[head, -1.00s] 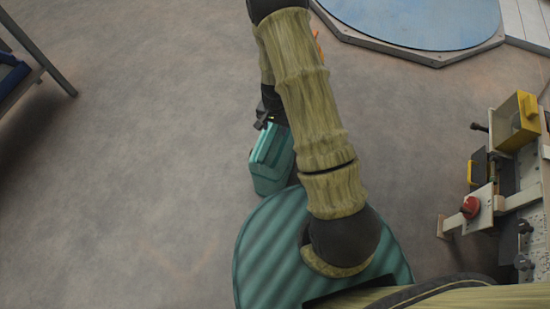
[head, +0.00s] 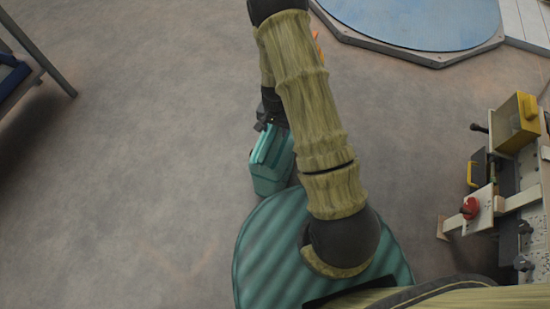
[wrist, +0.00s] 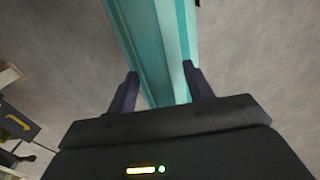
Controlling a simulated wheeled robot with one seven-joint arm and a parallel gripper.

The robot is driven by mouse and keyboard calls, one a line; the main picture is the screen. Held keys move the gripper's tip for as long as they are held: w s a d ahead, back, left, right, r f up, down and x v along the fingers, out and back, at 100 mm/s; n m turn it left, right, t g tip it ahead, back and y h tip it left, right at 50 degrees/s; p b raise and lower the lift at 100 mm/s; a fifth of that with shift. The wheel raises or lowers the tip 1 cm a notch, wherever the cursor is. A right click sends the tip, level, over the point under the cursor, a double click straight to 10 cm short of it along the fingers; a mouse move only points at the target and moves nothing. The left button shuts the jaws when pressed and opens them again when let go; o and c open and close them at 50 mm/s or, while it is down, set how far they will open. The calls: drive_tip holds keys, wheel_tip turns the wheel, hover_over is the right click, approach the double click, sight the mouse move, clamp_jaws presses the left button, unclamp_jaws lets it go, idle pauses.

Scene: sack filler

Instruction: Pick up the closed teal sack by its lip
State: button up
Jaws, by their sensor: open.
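The teal sack (head: 268,170) stands on the floor just beyond my round teal base in the head view, partly hidden by my arm. In the wrist view the teal sack (wrist: 152,45) runs from the top edge down between the fingers. My gripper (wrist: 163,82) is open, with one dark finger on each side of the sack. A small gap shows beside the left finger; the right finger is very close to the sack, and I cannot tell if it touches. In the head view my gripper (head: 264,124) is at the sack's upper end, mostly hidden by my arm.
A machine with a red button (head: 469,208) and a yellow box (head: 517,122) stands at the right. A blue round platform (head: 420,20) lies at the top right. A blue-topped stand (head: 12,75) is at the left edge. The floor between is clear.

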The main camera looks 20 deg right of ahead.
drive_tip(key=shift+c, duration=0.2)
clamp_jaws()
drive_tip(key=shift+r, duration=0.15)
wheel_tip(320, 180, up, 10)
drive_tip(key=p, duration=0.4)
drive_tip(key=shift+r, duration=0.15)
idle(0.5)
